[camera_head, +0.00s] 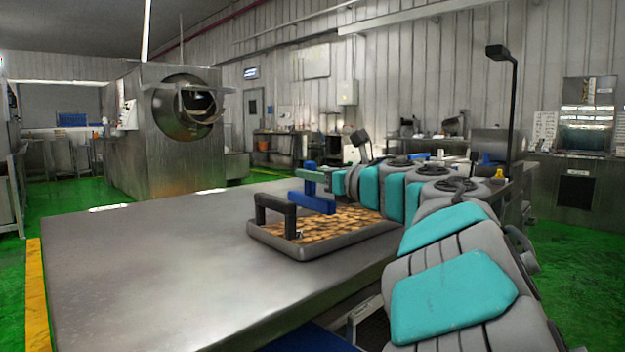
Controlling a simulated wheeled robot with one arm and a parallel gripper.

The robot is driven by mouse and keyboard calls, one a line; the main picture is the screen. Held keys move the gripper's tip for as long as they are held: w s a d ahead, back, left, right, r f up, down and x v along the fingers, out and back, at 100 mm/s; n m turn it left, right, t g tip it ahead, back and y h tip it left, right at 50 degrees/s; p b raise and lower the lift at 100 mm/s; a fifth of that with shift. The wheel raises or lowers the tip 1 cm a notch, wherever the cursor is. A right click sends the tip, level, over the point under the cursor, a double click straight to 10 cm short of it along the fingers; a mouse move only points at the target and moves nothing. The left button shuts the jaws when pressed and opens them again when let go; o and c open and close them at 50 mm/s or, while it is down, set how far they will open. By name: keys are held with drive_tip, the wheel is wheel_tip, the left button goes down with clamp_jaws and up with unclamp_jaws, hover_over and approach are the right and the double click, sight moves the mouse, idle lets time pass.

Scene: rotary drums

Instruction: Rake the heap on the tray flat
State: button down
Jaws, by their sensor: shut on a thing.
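The grey rimmed tray (313,252) lies on the steel table. The heap (338,228), made of many small orange-brown pieces, covers its floor; how even it is cannot be told. My gripper (311,176) is above the tray, shut on the rake near that upright; the grip itself is small and partly hidden. Whether the bar touches the pieces cannot be told. A black bracket-shaped handle (275,204) stands at the tray's left end. My arm hides the tray's right side.
The steel table (170,270) is bare left and in front of the tray. A steel drum machine (160,135) stands beyond it on the green floor. A black post with a lamp-like head (511,100) rises at the right, behind my arm.

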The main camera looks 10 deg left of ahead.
drive_tip(key=shift+r+p, duration=2.65)
drive_tip(key=shift+r, duration=1.45)
